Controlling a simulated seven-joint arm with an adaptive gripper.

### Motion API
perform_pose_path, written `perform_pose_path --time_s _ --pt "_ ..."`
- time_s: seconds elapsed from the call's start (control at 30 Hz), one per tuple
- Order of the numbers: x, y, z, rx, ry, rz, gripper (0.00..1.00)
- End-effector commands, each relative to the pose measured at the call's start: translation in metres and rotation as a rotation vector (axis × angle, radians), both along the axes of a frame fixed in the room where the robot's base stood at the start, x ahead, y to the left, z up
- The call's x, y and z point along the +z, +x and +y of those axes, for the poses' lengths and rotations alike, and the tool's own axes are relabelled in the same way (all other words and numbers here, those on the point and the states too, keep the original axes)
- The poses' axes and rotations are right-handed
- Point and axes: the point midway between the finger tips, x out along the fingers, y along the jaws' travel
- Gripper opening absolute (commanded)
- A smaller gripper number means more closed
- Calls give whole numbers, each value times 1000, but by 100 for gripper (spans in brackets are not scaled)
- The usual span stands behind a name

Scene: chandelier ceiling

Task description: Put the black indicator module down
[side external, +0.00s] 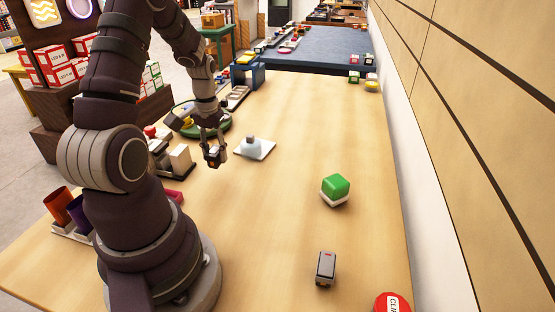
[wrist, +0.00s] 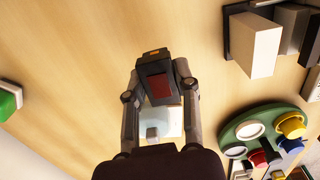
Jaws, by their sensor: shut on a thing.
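My gripper (side external: 213,150) is shut on a black indicator module (side external: 216,157), near the middle-left of the table in the side view. In the wrist view the module (wrist: 155,68) sits between the two fingertips of my gripper (wrist: 157,76), with a dark red panel facing the camera and a small orange mark at its far end. Its underside is hidden, and I cannot tell how far it is above the wooden table (side external: 275,215).
A white square tray (side external: 265,152) with a pale knobbed piece lies right of my gripper. White blocks (side external: 180,158) and a round green tray (wrist: 240,124) stand nearby. A green-and-white cube (side external: 335,188) and a grey box (side external: 326,267) are farther right. The table's centre is clear.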

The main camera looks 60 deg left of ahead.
Motion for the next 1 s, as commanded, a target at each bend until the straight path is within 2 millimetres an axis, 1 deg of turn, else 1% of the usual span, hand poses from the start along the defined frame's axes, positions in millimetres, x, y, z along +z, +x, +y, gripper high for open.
perform_pose_path --time_s 0.1,0.2,0.27,0.57,0.6,0.7,0.8,1.0 --pt "-25 -1 -1 0 -6 4 0" --pt "-40 0 -1 0 -3 1 0" --pt "-43 0 -1 0 0 0 0" --pt "-45 0 -1 0 1 -1 0" --pt "-46 0 -1 0 1 -1 31" --pt "-45 0 -1 0 1 -1 44" --pt "-45 0 -1 0 1 -1 55" --pt "-45 0 -1 0 1 -1 55"
